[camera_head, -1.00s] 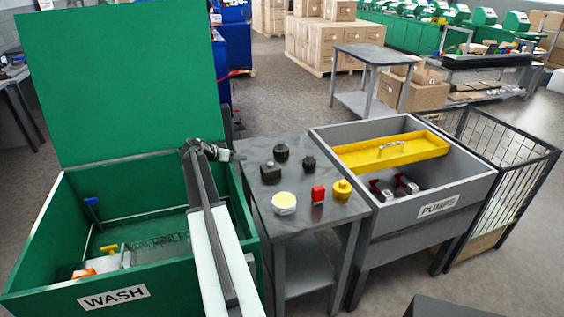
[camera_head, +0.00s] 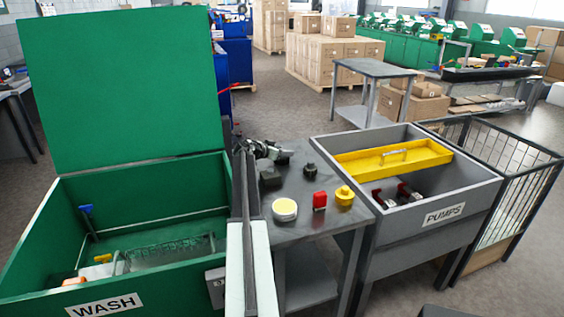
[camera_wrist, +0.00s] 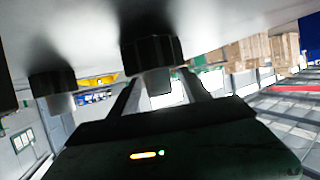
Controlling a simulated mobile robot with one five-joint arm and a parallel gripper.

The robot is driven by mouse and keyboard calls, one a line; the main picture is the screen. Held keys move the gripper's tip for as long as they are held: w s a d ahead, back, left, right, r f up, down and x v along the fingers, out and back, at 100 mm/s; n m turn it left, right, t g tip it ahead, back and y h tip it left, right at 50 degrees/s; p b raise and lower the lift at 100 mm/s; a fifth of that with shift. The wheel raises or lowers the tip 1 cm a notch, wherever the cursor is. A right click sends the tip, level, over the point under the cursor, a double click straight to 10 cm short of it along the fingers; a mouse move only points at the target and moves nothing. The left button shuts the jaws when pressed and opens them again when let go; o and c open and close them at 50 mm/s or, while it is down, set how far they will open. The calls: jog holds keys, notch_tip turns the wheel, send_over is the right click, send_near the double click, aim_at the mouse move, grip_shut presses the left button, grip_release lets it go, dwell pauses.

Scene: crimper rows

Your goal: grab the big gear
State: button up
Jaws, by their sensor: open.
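Three dark parts stand at the back of the grey table. The big gear, a wide black toothed part with a grey hub (camera_wrist: 152,50), is in the middle of the wrist view, which looks upside down. In the head view it is largely hidden behind my gripper (camera_head: 278,151). My gripper is open, its fingers (camera_wrist: 158,80) on either side of the grey hub in the picture; I cannot tell whether they touch it. A smaller black gear (camera_head: 310,170) stands to the right, and a dark block-like part (camera_head: 270,179) is nearer the front.
On the table (camera_head: 300,229) stand a pale yellow disc (camera_head: 284,209), a red block (camera_head: 319,201) and a yellow part (camera_head: 344,195). The green wash bin (camera_head: 40,235) is left. The grey pumps bin (camera_head: 405,225) with a yellow tray (camera_head: 390,160) is right.

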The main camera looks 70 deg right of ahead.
jog(key=shift+x, duration=0.95)
grip_shut()
jog(key=shift+a, duration=0.1)
dwell(0.5)
